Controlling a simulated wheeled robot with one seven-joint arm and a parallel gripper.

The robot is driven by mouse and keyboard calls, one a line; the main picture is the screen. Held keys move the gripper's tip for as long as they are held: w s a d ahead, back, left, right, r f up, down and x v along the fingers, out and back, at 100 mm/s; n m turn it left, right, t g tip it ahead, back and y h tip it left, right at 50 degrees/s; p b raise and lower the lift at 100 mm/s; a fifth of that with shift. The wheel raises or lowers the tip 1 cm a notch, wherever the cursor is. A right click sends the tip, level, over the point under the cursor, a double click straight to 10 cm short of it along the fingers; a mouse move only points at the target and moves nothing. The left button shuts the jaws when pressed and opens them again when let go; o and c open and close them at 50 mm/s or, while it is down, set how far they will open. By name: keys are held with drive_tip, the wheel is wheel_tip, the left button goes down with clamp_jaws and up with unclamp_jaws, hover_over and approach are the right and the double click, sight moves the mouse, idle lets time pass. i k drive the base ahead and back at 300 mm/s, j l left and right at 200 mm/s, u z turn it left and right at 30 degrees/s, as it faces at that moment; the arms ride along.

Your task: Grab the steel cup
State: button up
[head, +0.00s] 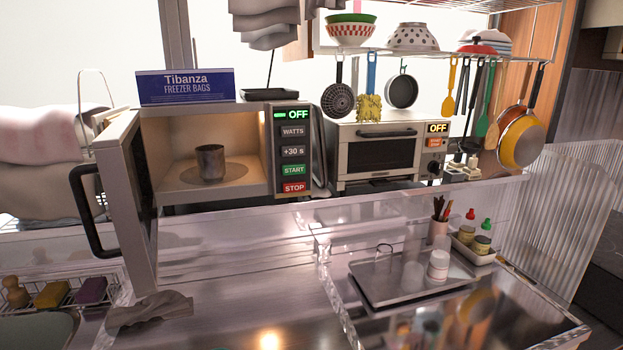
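The steel cup (210,163) stands upright on the round plate inside the microwave (265,148), a little left of the middle of the cavity. The cup is dark grey and cylindrical, and nothing hides it. The microwave door (118,205) stands wide open toward the viewer on the left, with its black handle (92,215) facing left. The microwave display reads OFF. My gripper is not in view.
A blue freezer bags box (186,87) sits on top of the microwave. A toaster oven (385,153) stands to its right. In front is a shiny counter (240,255), mostly clear, with a cloth (150,309) at left and a metal tray (395,290) at right.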

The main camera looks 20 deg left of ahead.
sight(210, 158)
drive_tip(key=j+u, duration=0.15)
drive_tip(key=u, duration=0.75)
drive_tip(key=l+u, duration=0.15)
drive_tip(key=u, duration=0.2)
drive_tip(key=i+z, duration=0.2)
drive_tip(key=i, duration=0.05)
